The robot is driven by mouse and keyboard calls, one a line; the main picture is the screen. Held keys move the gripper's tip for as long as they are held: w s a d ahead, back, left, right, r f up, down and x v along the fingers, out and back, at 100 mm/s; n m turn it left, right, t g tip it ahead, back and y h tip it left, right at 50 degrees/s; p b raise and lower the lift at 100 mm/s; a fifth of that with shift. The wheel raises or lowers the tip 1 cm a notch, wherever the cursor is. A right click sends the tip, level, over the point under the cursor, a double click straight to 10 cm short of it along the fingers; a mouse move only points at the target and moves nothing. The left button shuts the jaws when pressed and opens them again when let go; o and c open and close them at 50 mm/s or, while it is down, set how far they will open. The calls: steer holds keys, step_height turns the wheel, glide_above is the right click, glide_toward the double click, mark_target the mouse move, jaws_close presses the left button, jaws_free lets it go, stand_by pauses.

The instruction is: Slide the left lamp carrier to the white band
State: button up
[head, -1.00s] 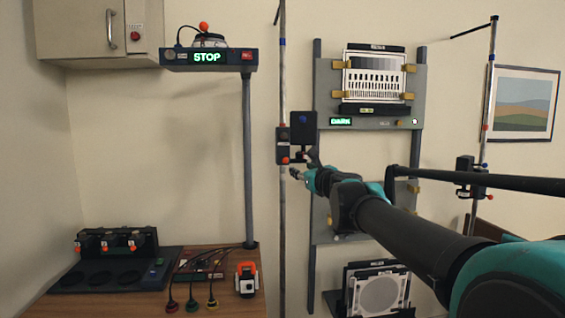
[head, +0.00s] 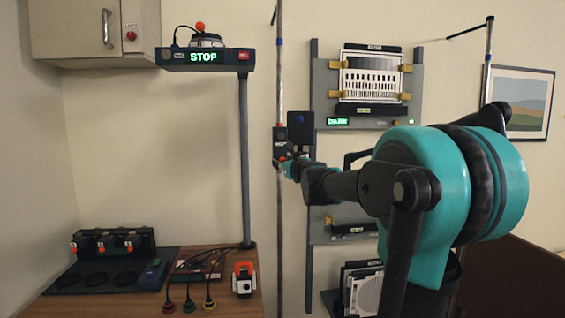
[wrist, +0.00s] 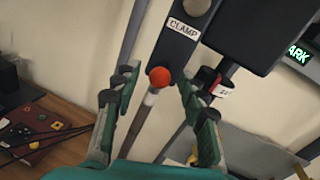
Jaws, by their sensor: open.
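The left lamp carrier (head: 280,140) is a dark block on the left upright pole (head: 280,215), with a dark lamp box (head: 300,124) on its right. In the wrist view the carrier (wrist: 176,52) bears a CLAMP label and a round orange-red knob (wrist: 160,77) at its lower end. My gripper (wrist: 156,88) is open, with one finger on each side of the knob and pole and no visible grip on either. In the head view my gripper (head: 287,167) is just below the carrier, partly hiding it.
A grey rack (head: 322,100) with a lit display stands right of the pole. A second pole (head: 488,70) is farther right, mostly behind my arm. A STOP sign post (head: 246,160) and a wooden bench (head: 220,297) are at left. The wall between post and pole is clear.

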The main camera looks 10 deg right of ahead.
steer(key=shift+w+a, duration=0.15)
steer(key=shift+w, duration=0.6)
jaws_close()
